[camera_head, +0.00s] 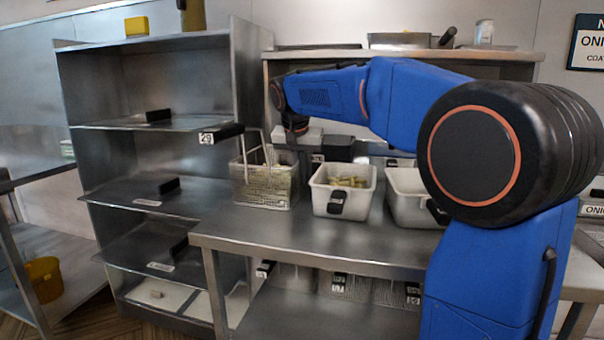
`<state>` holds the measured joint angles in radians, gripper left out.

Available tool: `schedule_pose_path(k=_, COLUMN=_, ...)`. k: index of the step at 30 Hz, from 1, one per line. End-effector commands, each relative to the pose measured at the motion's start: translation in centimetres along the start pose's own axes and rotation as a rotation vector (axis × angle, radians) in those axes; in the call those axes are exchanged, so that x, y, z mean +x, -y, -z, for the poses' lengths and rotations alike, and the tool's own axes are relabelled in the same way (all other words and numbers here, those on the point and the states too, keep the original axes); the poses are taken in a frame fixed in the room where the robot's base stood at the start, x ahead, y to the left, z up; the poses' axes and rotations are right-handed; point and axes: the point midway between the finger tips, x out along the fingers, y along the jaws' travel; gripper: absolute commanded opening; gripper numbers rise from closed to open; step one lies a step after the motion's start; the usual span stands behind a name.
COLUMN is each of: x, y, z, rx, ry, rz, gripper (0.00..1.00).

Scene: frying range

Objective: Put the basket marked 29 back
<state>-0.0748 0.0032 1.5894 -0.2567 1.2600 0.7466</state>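The wire basket marked 29 (266,188) is at the left end of the steel table (300,237), and its base appears to rest there. Its black handle (221,132) points left toward the shelf rack, with a white tag (207,138) reading 29. Pale food seems to show through the mesh. My blue arm reaches left across the table. My gripper (295,127) is at the arm's far end, above and slightly right of the basket. Its fingers are small and dark, so their opening and any contact with the basket cannot be made out.
A steel shelf rack (140,192) stands left, with black blocks on its shelves and labels on some edges. White tubs (342,190) (407,206) stand right of the basket. Several tagged baskets (338,283) sit below the table. A yellow bucket (44,279) is at far left.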

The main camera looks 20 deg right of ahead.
Motion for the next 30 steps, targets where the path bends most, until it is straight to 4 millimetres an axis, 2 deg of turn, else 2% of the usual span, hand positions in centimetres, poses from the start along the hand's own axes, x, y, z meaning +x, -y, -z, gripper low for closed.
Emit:
schedule_pose_path(k=9, x=0.1, y=0.0, z=0.0, rx=0.0, ry=-0.001, rz=0.0, gripper=0.0)
schedule_pose_path(k=12, x=0.1, y=0.0, z=0.0, rx=0.0, ry=0.0, rz=0.0, gripper=0.25)
schedule_pose_path(k=23, x=-0.2, y=0.0, z=0.0, rx=0.0, ry=0.0, rz=0.0, gripper=0.25)
schedule_pose_path(k=26, x=-1.1, y=0.1, z=0.0, rx=0.0, ry=-0.002, rz=0.001, gripper=0.25)
schedule_pose_path(k=30, x=-3.5, y=0.0, z=0.0, rx=0.0, ry=-0.003, rz=0.003, gripper=0.25)
